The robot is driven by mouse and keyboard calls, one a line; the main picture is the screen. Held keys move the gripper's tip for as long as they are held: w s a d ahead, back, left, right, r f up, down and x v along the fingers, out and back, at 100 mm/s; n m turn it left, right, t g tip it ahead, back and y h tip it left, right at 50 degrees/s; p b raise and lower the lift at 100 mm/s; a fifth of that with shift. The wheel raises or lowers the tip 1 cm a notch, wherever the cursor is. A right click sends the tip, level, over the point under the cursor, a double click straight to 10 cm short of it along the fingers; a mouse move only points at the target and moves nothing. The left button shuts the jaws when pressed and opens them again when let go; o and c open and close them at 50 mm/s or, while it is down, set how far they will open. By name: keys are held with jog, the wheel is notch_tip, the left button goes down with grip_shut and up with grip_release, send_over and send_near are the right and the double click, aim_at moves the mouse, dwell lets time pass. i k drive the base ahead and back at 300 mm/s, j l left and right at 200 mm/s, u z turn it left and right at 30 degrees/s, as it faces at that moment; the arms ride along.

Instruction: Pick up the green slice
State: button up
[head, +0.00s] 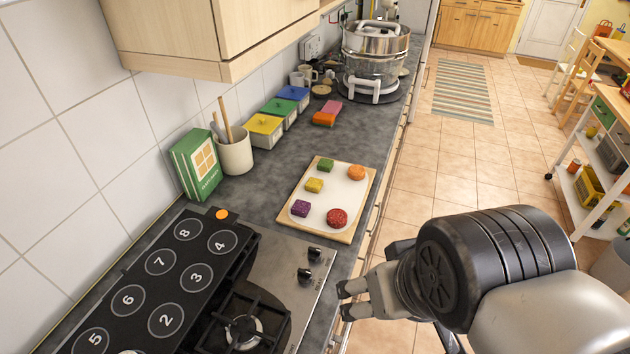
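The green slice (326,165) is a small green piece at the far end of a light wooden board (345,237) with a white surface. A yellow piece (314,185) lies just nearer, and an orange round piece (356,172) lies to its right. A purple piece (300,208) and a red round piece (337,218) lie at the board's near end. My gripper (344,300) is over the counter's front edge, nearer than the board and well apart from the green slice. Its two fingertips look spread with nothing between them.
A hob (310,291) with black knobs and a numbered black panel (160,285) fill the near left. A green box (196,165) and a utensil pot (235,154) stand by the wall. Lidded containers (265,131) and a large steel pot (374,50) stand farther back.

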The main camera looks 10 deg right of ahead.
aim_at(326, 165)
jog(key=i+l+u, duration=0.1)
jog(key=i+l, duration=0.15)
jog(key=i+l+u, duration=0.25)
jog(key=i+l, duration=0.2)
jog(key=l, duration=0.2)
jog(key=i+l+u, duration=0.25)
jog(key=i+l, duration=0.15)
jog(key=l, duration=0.25)
jog(key=i+l+u, duration=0.1)
jog(key=l, duration=0.3)
jog(key=i+l+u, duration=0.15)
jog(key=i+l, duration=0.1)
jog(key=l, duration=0.1)
